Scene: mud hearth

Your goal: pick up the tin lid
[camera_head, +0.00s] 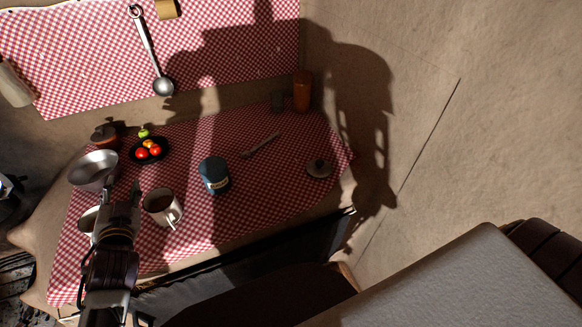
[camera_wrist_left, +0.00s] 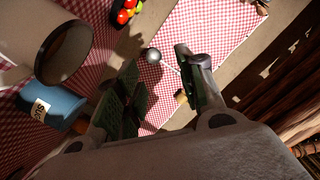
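The tin lid (camera_head: 319,170) is a round, dark grey disc with a knob. It lies flat on the red checked cloth at the right end of the shelf in the head view. I cannot make it out in the left wrist view. My left gripper (camera_head: 122,196) is at the left end of the shelf, far left of the lid, beside the mugs. In the left wrist view its two fingers (camera_wrist_left: 158,75) stand apart with nothing between them. My right gripper is in neither view.
A blue tin (camera_head: 214,175) stands between my left gripper and the lid; a mug (camera_head: 160,207) stands nearer the gripper. A metal bowl (camera_head: 94,170), a dark dish (camera_head: 134,155) of tomatoes, a utensil (camera_head: 261,145) and an orange jar (camera_head: 302,91) are around. Cloth around the lid is clear.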

